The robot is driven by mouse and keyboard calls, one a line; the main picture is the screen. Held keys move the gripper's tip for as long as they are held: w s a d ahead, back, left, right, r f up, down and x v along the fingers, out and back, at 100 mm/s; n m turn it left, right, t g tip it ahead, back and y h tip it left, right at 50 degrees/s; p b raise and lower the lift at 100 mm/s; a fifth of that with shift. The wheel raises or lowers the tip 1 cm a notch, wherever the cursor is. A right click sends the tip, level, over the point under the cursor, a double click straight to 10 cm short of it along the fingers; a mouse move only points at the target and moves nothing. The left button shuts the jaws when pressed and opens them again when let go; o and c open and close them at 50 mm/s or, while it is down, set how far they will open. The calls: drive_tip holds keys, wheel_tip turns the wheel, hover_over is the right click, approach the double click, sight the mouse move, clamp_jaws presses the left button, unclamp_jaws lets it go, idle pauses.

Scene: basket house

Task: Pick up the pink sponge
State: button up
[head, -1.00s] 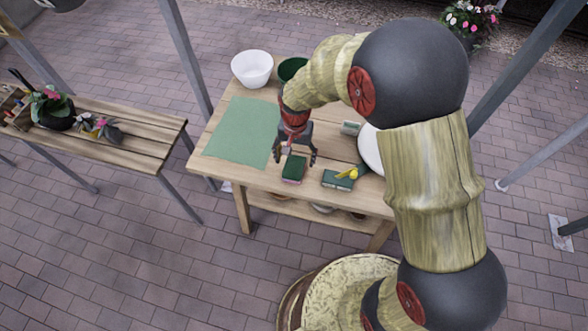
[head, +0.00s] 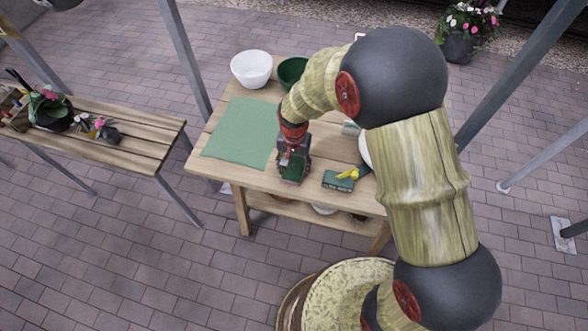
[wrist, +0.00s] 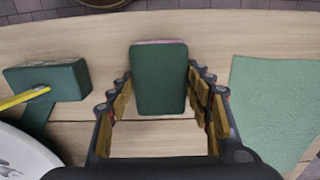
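The pink sponge (head: 294,173) lies on the wooden table with a dark green top. In the wrist view the sponge (wrist: 159,80) shows that green top and a thin pink edge on its far side. My gripper (head: 293,160) is low over it and partly hides it in the head view. In the wrist view my gripper (wrist: 160,88) is open. Its fingers stand left and right of the sponge, with a visible gap on each side.
A second green block (head: 338,181) with a yellow item (head: 348,173) lies to the right. A green mat (head: 238,133) lies to the left. A white bowl (head: 251,69) and a green bowl (head: 291,71) stand at the back. A white round dish (wrist: 22,155) is partly visible at the wrist view's lower left.

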sight(294, 167)
drive_tip(key=shift+c, duration=1.4)
drive_tip(key=shift+r, duration=0.55)
wheel_tip(294, 167, up, 2)
drive_tip(key=shift+r+p, duration=0.2)
drive_tip(key=shift+p, duration=0.6)
drive_tip(key=s+r, duration=0.1)
drive_tip(key=s+r+p, duration=0.1)
drive_tip(key=s+r, duration=0.1)
drive_tip(key=s+d+r, duration=0.1)
drive_tip(key=r, duration=0.1)
drive_tip(key=shift+s+d+r+p, duration=0.1)
drive_tip(key=shift+s+r+p, duration=0.15)
drive_tip(key=shift+p, duration=0.1)
drive_tip(key=s+d+r+p, duration=0.1)
drive_tip(key=s+r, duration=0.3)
drive_tip(key=s, duration=0.5)
drive_tip(key=shift+d+p, duration=0.4)
drive_tip(key=shift+d, duration=0.4)
